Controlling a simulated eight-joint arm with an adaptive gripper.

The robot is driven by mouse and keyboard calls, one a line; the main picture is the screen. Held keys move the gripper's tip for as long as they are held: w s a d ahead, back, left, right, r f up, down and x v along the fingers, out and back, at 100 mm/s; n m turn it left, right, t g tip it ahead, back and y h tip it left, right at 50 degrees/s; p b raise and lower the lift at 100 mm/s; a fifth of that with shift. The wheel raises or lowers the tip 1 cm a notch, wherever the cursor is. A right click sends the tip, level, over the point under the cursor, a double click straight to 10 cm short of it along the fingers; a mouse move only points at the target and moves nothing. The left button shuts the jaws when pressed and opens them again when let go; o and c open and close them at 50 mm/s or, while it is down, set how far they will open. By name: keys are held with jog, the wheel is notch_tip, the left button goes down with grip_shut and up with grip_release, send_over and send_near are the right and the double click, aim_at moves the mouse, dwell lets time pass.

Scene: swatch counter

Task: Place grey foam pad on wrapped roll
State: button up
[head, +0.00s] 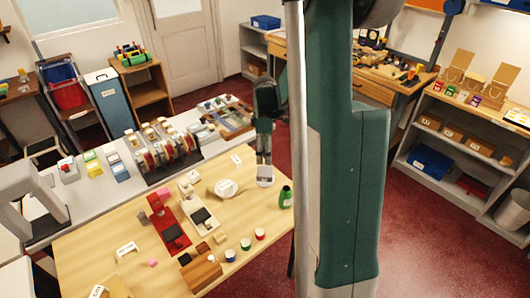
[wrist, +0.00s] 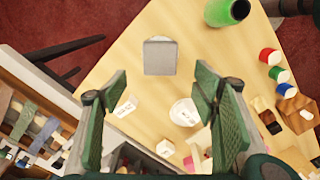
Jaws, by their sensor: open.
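The grey foam pad (wrist: 160,58) is a flat square near the table's edge. It lies on a white, round-edged thing (wrist: 177,43), which looks like the wrapped roll. The pad hides most of it, so I cannot be sure. In the head view the pad (head: 265,171) shows pale, just under my gripper. My gripper (head: 264,158) points down above it, apart from the pad as far as I can see. In the wrist view my gripper (wrist: 160,85) has its green fingers wide apart with nothing between them.
A green bottle (head: 285,196) stands right of the pad. A white round item (head: 226,188) lies to the left. Several small colored-sided pots (head: 245,243), a red stand (head: 165,218) and a wooden block (head: 202,270) are nearer the front. Bare wood surrounds the pad.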

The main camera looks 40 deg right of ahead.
jog(key=shift+r, duration=0.1)
jog(key=s+a+r+m+t, duration=0.1)
jog(key=s+a+r+m, duration=0.15)
jog(key=a+r, duration=0.55)
jog(key=s+a+r+m+t, duration=0.15)
jog(key=s+a+r, duration=0.25)
jog(key=a+r, duration=0.45)
jog(key=s+a+r+m+t, duration=0.2)
jog(key=s+a+m+t, duration=0.2)
jog(key=s+a, duration=1.1)
jog(key=shift+a+r+m+t, duration=0.35)
jog(key=shift+a+m, duration=0.15)
jog(key=shift+a, duration=1.2)
jog(key=shift+s, duration=0.1)
